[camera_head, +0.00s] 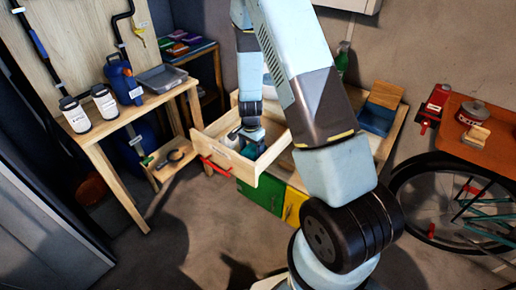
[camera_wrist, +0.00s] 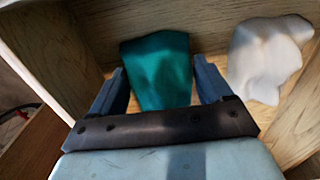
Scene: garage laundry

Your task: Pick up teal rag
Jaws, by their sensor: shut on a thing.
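The teal rag (camera_wrist: 158,72) lies inside an open wooden drawer (camera_wrist: 92,50), between the two blue fingers of my gripper (camera_wrist: 161,66) in the wrist view. The fingers are shut on the rag, and its far part spreads out ahead of them. In the head view my gripper (camera_head: 251,139) reaches down into the pulled-out drawer (camera_head: 199,143). The rag is mostly hidden there by my gripper.
A crumpled white cloth (camera_wrist: 266,62) lies in the drawer right of the rag. The drawer walls stand close around my gripper. A wooden bench (camera_head: 150,104) with white bottles stands left. A bicycle wheel (camera_head: 437,205) is at right. The floor in front is clear.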

